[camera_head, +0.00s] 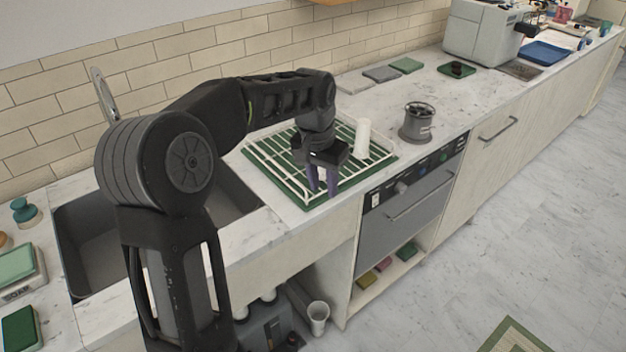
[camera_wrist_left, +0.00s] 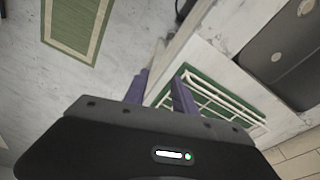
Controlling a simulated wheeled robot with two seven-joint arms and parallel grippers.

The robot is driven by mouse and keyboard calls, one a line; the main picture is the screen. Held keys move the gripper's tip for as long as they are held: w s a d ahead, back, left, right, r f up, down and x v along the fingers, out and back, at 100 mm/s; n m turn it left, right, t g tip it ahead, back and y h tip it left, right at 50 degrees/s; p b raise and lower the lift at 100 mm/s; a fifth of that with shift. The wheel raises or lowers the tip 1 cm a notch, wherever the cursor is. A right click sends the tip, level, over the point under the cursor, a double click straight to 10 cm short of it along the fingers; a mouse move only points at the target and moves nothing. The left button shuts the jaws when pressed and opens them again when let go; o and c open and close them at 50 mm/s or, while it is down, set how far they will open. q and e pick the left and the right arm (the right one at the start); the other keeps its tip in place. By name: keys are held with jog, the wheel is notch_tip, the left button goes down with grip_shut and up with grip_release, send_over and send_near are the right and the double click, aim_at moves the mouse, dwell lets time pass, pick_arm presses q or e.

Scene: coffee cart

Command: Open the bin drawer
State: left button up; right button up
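A pale drawer front (camera_head: 481,158) with a grey bar handle (camera_head: 498,129) is right of the dishwasher in the head view. It looks closed; no label shows whether it is the bin drawer. My left gripper (camera_head: 323,188) points down over the front edge of the dish rack, well left of that handle. Its purple fingers stand apart with nothing between them, as the left wrist view also shows (camera_wrist_left: 160,88). The drawer handle cannot be made out clearly in the wrist view. My right gripper is not in view.
The white dish rack (camera_head: 283,178) on a green mat holds a white cup (camera_head: 362,138). A grey grinder-like canister (camera_head: 417,122) stands on the counter. The dishwasher front (camera_head: 385,232) has its own handle. A sink (camera_head: 88,250) is left. The floor (camera_head: 480,260) before the drawer is clear.

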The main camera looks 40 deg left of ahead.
pick_arm(q)
jog(key=d+f+t+h, duration=0.1)
jog(key=d+f, duration=0.7)
jog(key=f, duration=0.3)
jog(key=d+f+t+h, duration=0.1)
jog(key=d+f, duration=0.6)
jog(key=f, duration=0.3)
jog(key=s+d+f+g, duration=0.1)
jog(key=s+d+f, duration=0.3)
jog(key=s, duration=0.4)
jog(key=s+d+f+n+g+h, duration=0.1)
jog(key=s+d+f, duration=0.3)
jog(key=s+f, duration=0.2)
jog(key=s+d+f+g+h, duration=0.1)
jog(key=s+d+f, duration=0.4)
jog(key=s, duration=0.6)
jog(key=shift+f+n, duration=0.3)
jog(key=shift+f, duration=0.15)
jog(key=shift+d, duration=0.15)
